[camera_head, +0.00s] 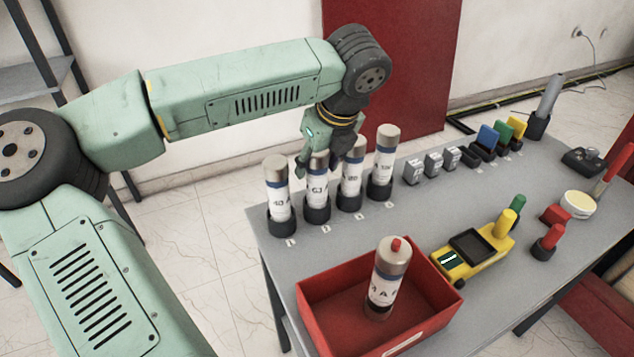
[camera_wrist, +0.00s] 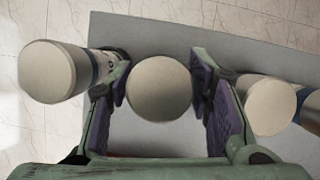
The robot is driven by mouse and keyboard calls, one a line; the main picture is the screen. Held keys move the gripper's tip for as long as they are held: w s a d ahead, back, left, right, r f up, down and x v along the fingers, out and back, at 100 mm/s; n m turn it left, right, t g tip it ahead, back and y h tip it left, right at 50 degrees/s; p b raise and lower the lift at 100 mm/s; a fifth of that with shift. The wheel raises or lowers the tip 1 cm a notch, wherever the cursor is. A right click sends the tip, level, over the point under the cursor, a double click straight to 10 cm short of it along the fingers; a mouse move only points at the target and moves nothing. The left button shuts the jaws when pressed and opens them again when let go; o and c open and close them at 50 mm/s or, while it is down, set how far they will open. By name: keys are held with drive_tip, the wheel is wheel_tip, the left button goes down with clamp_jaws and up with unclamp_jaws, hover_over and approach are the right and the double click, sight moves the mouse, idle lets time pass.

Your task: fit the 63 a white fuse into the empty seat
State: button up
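Several white fuses with metal caps stand upright in black cups in a row at the back left of the table. The 63 A fuse (camera_head: 317,187) is second from the left, between the 40 A fuse (camera_head: 278,193) and another white fuse (camera_head: 350,183). My gripper (camera_head: 322,160) points down over the row. In the wrist view its open fingers (camera_wrist: 160,85) are on both sides of one round cap (camera_wrist: 160,88), with narrow gaps showing. That cap appears to be the 63 A fuse's. I cannot make out an empty seat.
Neighbouring fuses, one at the right (camera_head: 383,160), stand close to my fingers. A red bin (camera_head: 325,290) in front holds a fuse with a red tip (camera_head: 388,275). A yellow meter (camera_head: 473,250), small grey blocks (camera_head: 433,163) and coloured parts are farther right.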

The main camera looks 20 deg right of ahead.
clamp_jaws()
idle(0.3)
drive_tip(key=shift+r, duration=0.1)
